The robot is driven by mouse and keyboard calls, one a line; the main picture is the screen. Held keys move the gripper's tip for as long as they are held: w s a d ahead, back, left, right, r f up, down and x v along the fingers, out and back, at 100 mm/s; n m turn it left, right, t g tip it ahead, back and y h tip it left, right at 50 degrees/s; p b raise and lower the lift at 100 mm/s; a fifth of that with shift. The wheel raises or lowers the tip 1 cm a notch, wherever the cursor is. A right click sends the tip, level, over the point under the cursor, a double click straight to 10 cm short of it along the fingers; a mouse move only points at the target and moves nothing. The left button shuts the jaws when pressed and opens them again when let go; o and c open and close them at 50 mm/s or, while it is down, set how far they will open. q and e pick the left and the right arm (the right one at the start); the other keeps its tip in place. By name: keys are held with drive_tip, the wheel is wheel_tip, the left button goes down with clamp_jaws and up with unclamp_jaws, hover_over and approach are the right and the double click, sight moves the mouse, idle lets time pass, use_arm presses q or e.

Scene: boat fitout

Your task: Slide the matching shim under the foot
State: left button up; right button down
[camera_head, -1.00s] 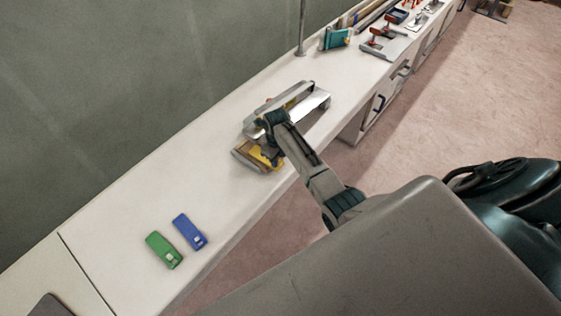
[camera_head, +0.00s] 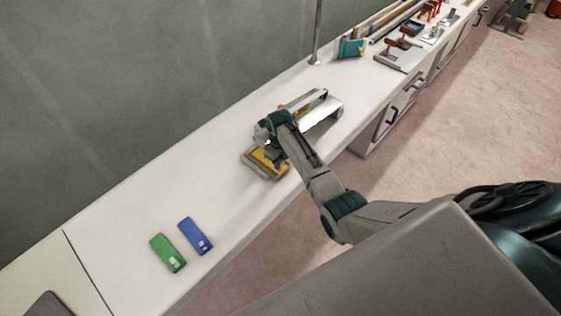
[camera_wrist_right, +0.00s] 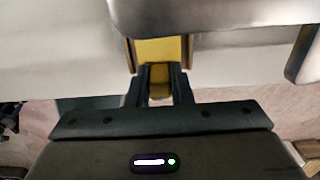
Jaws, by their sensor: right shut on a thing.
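Yellow shim (camera_head: 269,166) lies low at the bench's front edge, with my right gripper (camera_head: 268,142) over it. In the right wrist view, the fingers (camera_wrist_right: 159,84) are shut on the yellow shim (camera_wrist_right: 160,50). It runs away from me between two brown edges, and its far end is hidden behind a grey metal part (camera_wrist_right: 215,14). Whether it is under or only behind that part I cannot tell. The bright metal foot piece (camera_head: 325,110) stands beyond the gripper, partly hidden by my arm. Green (camera_head: 168,254) and blue (camera_head: 195,236) shims lie loose, nearer. My left gripper is not in view.
The white bench (camera_head: 130,225) is clear between the loose shims and the gripper. A thin upright post (camera_head: 317,35), a teal block (camera_head: 352,47) and red-handled clamps (camera_head: 395,52) stand farther along. A wall lines the left; the floor drops off right.

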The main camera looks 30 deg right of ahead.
drive_tip(key=c, duration=1.2)
unclamp_jaws()
